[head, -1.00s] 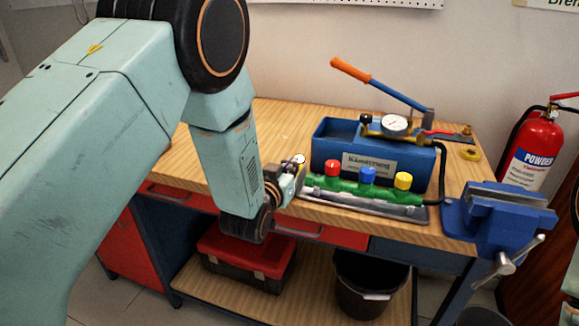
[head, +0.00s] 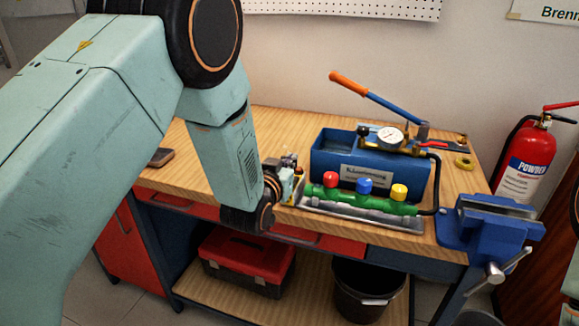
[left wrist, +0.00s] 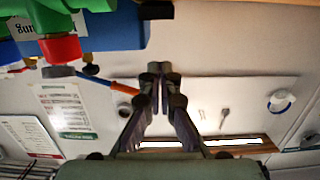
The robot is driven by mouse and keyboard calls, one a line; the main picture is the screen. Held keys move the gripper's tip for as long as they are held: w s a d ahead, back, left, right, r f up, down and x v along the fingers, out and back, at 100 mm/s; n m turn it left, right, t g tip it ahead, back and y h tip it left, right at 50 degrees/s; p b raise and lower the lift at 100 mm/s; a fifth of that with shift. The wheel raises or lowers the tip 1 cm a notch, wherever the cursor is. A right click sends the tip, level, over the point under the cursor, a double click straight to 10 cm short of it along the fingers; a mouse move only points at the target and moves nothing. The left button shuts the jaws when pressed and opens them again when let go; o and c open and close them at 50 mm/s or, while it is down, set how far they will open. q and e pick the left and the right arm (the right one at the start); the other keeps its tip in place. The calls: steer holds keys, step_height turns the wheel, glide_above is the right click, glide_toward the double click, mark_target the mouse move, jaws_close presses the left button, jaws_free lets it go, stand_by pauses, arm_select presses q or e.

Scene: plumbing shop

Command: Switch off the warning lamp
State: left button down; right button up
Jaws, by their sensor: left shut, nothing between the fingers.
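I cannot pick out a warning lamp for certain in either view. My left gripper (head: 290,181) is over the front of the bench, just left of the green manifold (head: 345,196) with its red (head: 331,179), blue (head: 364,186) and yellow (head: 399,192) caps. In the left wrist view the left gripper's fingertips (left wrist: 160,76) meet, shut and empty. The manifold's red cap (left wrist: 62,48) shows there at upper left, apart from the fingers. Whether the gripper touches anything in the head view is hard to tell. My right gripper is out of view.
The wooden bench (head: 280,128) carries a blue test pump (head: 331,148) with gauge (head: 390,138) and raised orange-tipped handle (head: 347,82). A blue vise (head: 490,228) is at its right end. A fire extinguisher (head: 523,170) stands beyond.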

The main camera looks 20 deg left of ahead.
arm_select(q)
steer(key=s+r, duration=0.3)
steer(key=s, duration=0.5)
steer(key=shift+s+a, duration=0.15)
steer(key=shift+s, duration=0.25)
steer(key=shift+w+f, duration=0.1)
steer(key=shift+f, duration=0.05)
steer(key=s+a+f+g+b, duration=0.1)
steer(key=s+f+g, duration=0.5)
steer(key=s+f, duration=0.6)
steer(key=s+a+f+g, duration=0.2)
steer(key=s+f+g, duration=0.4)
steer(key=s+f, duration=0.65)
steer(key=s+f+g, duration=0.2)
steer(key=s+f, duration=0.2)
steer(key=s, duration=0.3)
steer(key=s+f+g+b, duration=0.1)
steer(key=s+f+g, duration=0.1)
steer(key=s+f, duration=0.2)
steer(key=s, duration=0.2)
steer(key=shift+s+f+n+g+y, duration=0.3)
steer(key=shift+s+f+n, duration=0.05)
steer(key=shift+s+n, duration=0.05)
